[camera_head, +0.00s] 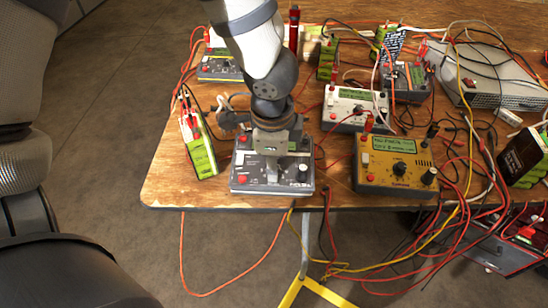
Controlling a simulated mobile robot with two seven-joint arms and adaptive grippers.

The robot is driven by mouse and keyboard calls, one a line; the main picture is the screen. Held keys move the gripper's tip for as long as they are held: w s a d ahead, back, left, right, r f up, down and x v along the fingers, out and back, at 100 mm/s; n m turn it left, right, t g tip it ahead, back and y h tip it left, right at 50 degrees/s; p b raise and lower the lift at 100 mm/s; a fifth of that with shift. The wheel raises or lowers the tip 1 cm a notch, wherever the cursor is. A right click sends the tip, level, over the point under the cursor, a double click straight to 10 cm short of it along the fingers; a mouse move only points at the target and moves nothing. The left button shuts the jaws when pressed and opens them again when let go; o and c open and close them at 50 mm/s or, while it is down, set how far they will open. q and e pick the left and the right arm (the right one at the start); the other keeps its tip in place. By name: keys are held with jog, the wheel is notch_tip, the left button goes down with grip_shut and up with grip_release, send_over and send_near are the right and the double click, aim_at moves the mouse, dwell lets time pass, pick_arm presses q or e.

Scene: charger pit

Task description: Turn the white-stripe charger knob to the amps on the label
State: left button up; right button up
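My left gripper (272,158) points straight down onto a grey charger with a pale lower edge (233,186) at the table's front left. Its fingers are at the middle of the panel and hide what is there, so I cannot tell if they are around a knob or how far apart they are. No white stripe is clear on any charger. A green battery (203,159) stands left of this charger; its label is too small to read. My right gripper is out of view.
A yellow charger (396,180) stands to the right, a white charger (342,112) behind it.

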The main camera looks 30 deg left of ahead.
pick_arm(q)
grip_shut()
jog(key=shift+r+m, duration=0.1)
jog(key=shift+m, duration=2.7)
grip_release()
